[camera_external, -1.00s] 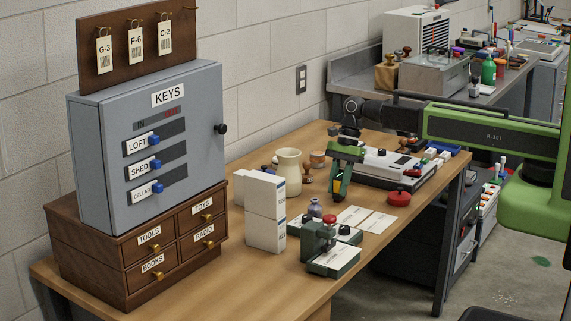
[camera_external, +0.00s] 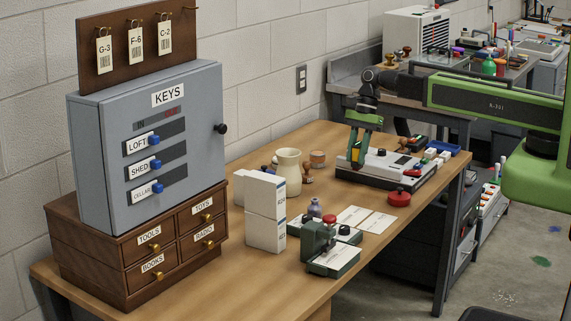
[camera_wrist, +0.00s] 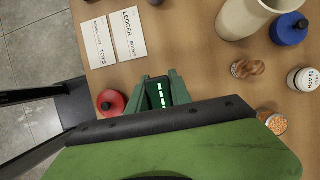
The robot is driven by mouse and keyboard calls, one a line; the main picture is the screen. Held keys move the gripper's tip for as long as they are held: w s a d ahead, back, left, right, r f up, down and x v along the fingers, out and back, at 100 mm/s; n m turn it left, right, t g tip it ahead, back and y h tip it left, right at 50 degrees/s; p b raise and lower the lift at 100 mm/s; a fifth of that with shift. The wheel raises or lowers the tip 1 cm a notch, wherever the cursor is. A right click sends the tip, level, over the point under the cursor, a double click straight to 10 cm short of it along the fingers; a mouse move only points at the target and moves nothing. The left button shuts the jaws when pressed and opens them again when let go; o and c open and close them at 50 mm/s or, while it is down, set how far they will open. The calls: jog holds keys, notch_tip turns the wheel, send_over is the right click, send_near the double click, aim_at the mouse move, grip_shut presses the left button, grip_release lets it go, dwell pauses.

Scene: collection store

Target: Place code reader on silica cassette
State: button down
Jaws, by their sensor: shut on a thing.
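A round tub of orange beads (camera_wrist: 276,123), which looks like the silica cassette, stands on the desk at the right of the wrist view. It is a small brownish tub (camera_external: 317,158) left of my gripper in the external view, apart from the reader.
A red round object (camera_external: 398,197) and cards (camera_external: 366,219) lie nearer the front edge. White boxes (camera_external: 265,210) stand left.

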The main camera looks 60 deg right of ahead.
jog(key=d+r, duration=0.1)
jog(key=s+d+p, duration=0.1)
jog(key=d+r, duration=0.1)
jog(key=d, duration=0.1)
jog(key=shift+s+d+r+p, duration=0.1)
jog(key=shift+s+r+p, duration=0.05)
jog(key=shift+r+p, duration=0.15)
